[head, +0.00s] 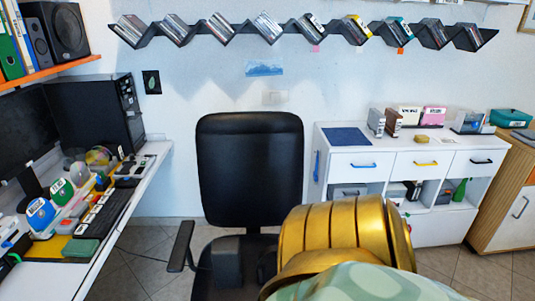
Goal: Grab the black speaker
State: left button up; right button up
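A large black speaker (68,32) with a round cone stands on the orange shelf at the upper left in the head view. A narrower dark speaker-like box (38,42) stands just left of it, beside upright binders. Neither of my grippers shows in the head view, so I cannot see where they are relative to the speaker.
Below the orange shelf (60,70), a white desk (130,185) holds a computer tower (102,112), a keyboard (105,212) and small items. A black office chair (250,165) stands in the middle. White drawers (355,170) stand right. Tiled floor (150,262) shows between desk and chair.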

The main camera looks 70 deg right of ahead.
aim_at(226, 256)
jog(key=z, duration=1.9)
